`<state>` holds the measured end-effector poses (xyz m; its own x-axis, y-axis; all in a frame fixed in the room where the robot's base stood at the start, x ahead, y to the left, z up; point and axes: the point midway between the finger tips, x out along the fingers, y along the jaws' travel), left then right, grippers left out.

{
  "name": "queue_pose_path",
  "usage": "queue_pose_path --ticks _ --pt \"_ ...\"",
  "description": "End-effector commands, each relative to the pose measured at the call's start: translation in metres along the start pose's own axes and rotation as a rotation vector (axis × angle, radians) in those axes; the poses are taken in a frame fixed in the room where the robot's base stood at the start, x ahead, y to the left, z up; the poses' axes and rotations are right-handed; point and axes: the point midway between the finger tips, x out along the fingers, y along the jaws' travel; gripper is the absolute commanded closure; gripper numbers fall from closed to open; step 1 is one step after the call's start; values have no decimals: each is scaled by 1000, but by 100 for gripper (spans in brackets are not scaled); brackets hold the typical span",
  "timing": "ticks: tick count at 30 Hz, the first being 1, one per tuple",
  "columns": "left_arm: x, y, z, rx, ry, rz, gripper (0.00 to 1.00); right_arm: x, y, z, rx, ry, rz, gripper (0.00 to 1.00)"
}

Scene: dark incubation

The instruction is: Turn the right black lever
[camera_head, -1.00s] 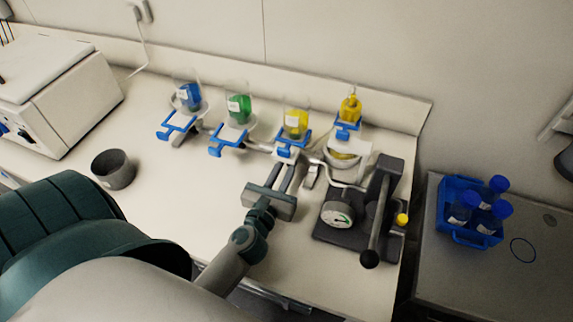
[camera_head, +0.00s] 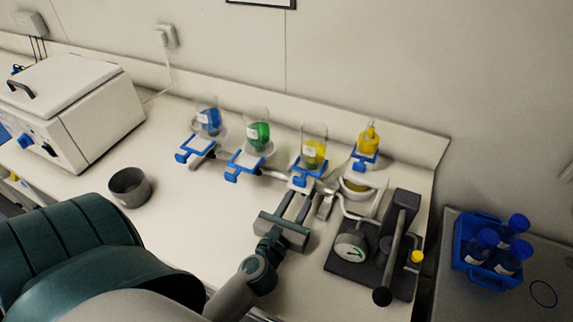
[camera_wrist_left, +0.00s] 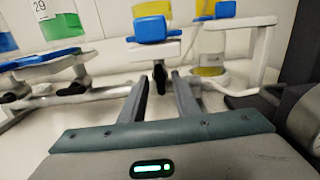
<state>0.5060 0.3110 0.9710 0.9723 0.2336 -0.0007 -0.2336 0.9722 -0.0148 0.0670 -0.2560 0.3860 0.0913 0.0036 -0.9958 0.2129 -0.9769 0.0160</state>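My left gripper (camera_head: 294,206) reaches over the bench toward the third station, a glass with yellow liquid (camera_head: 313,154) above a blue-topped pad (camera_head: 305,170). In the left wrist view the two fingers (camera_wrist_left: 161,92) are apart, with nothing clamped. A small black lever (camera_wrist_left: 160,80) hangs below the blue-topped pad (camera_wrist_left: 152,29) and appears between the fingertips; I cannot tell whether they touch it. My right gripper is not in view.
Blue (camera_head: 209,121) and green (camera_head: 258,136) liquid stations stand left of the gripper, a yellow flask (camera_head: 369,140) to its right. A grey cup (camera_head: 129,187) and white box machine (camera_head: 85,115) are at left. A blue bottle rack (camera_head: 462,250) sits beyond the bench's right edge.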

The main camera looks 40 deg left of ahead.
Motion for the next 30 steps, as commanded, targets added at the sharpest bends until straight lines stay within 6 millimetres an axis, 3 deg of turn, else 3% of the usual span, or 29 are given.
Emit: queue_pose_path --ticks 8,30 --pt "-28 0 -3 0 2 0 71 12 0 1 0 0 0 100" --pt "-151 0 -6 -2 4 1 71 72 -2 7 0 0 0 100"
